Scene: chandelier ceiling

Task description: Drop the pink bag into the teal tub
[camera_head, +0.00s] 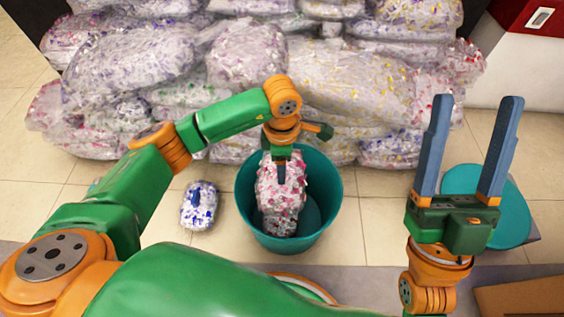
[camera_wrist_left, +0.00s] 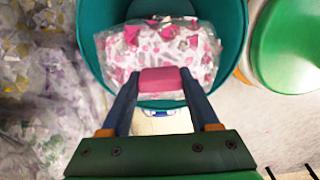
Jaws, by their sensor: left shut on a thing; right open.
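The pink bag (camera_head: 281,196) is a clear bag with pink and white bits. My left gripper (camera_head: 281,172) is shut on its upper end and holds it over the mouth of the teal tub (camera_head: 327,188). The left wrist view shows the pink bag (camera_wrist_left: 160,55) between the two blue fingers of my left gripper (camera_wrist_left: 158,80), with the teal tub's rim (camera_wrist_left: 88,35) around it. I cannot tell if the bag touches the tub's floor. My right gripper (camera_head: 478,150) is open and empty, fingers apart, to the right of the tub.
A blue and white bag (camera_head: 199,205) lies on the tiled floor left of the tub. A large pile of stuffed clear bags (camera_head: 130,65) stands behind. A teal round lid or tub (camera_head: 512,205) is behind my right gripper. A cardboard edge (camera_head: 525,298) shows at lower right.

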